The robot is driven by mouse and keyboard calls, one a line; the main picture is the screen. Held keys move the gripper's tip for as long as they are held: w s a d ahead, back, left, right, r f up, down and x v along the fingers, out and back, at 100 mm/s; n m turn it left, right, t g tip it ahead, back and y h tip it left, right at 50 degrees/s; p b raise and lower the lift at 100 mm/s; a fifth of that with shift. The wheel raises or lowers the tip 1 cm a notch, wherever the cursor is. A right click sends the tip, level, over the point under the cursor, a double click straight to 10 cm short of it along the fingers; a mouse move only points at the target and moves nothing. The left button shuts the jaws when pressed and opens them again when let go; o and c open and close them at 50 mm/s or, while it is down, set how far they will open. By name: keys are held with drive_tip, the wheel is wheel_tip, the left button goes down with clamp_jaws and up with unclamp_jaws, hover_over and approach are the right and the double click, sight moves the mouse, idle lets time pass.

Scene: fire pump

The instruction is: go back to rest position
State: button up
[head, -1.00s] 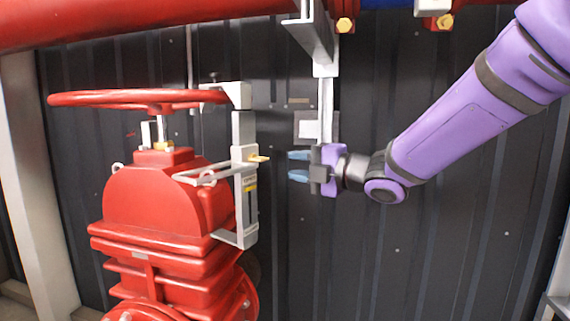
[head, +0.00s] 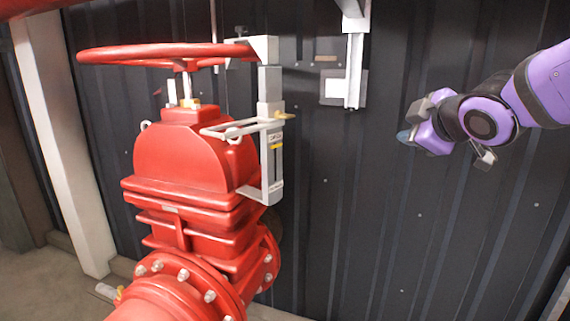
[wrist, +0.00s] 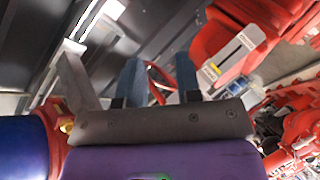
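My gripper (head: 407,136) is at the right of the head view, clear of the valve and in front of the dark wall. In the wrist view its two blue-grey fingers (wrist: 158,78) stand apart with nothing held between them. Part of the red handwheel shows beyond the gap.
A red valve (head: 190,160) with a handwheel (head: 130,56) and a grey bracket (head: 271,150) with a yellow pin stands at left. A grey support (head: 355,70) hangs at top centre. A blue pipe (wrist: 22,145) is near in the wrist view. The lower right of the head view shows bare wall.

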drive_tip(key=s+d+f+m+g, duration=0.2)
drive_tip(key=s+m, duration=0.2)
drive_tip(key=s, duration=0.3)
drive_tip(key=s+d+f+m+g+h, duration=0.1)
drive_tip(key=s+d+f+m+g, duration=0.1)
drive_tip(key=s+m, duration=0.3)
drive_tip(key=s+d+f+m+g+h, duration=0.1)
drive_tip(key=s+d+f+m+g, duration=0.1)
drive_tip(key=s, duration=0.8)
drive_tip(key=f+m+g, duration=0.1)
drive_tip(key=m+g, duration=0.1)
drive_tip(key=shift+s+f+m, duration=0.15)
drive_tip(key=shift+s+m, duration=0.15)
drive_tip(key=shift+s, duration=0.1)
